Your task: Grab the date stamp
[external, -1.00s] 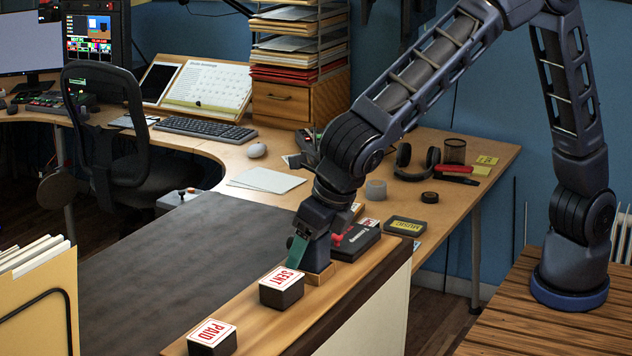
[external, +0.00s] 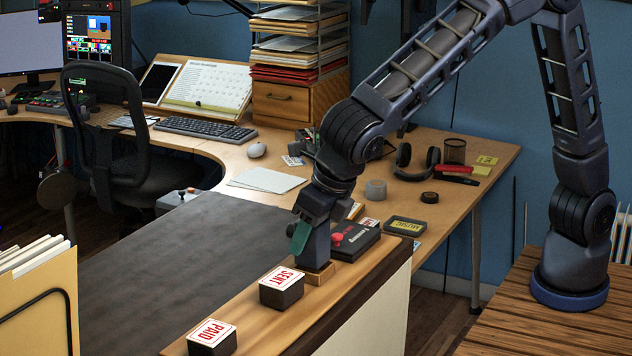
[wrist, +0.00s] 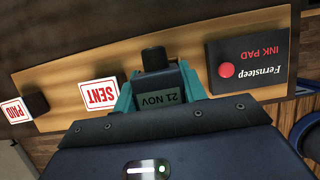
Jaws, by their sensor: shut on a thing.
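The date stamp (wrist: 161,100) is a dark block with a "21 NOV" window and a narrower dark end, in the middle of the wrist view. The teal fingertips of my gripper (wrist: 160,84) press on its two sides. In the external view the stamp (external: 318,250) shows as a dark upright body under my gripper (external: 302,236), with one teal finger at its left side.
The SENT stamp (external: 281,290) and the PAID stamp (external: 212,340) stand to the left on the wooden counter strip. The Fernsteep ink pad (wrist: 250,65) with a red knob is close on the other side.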

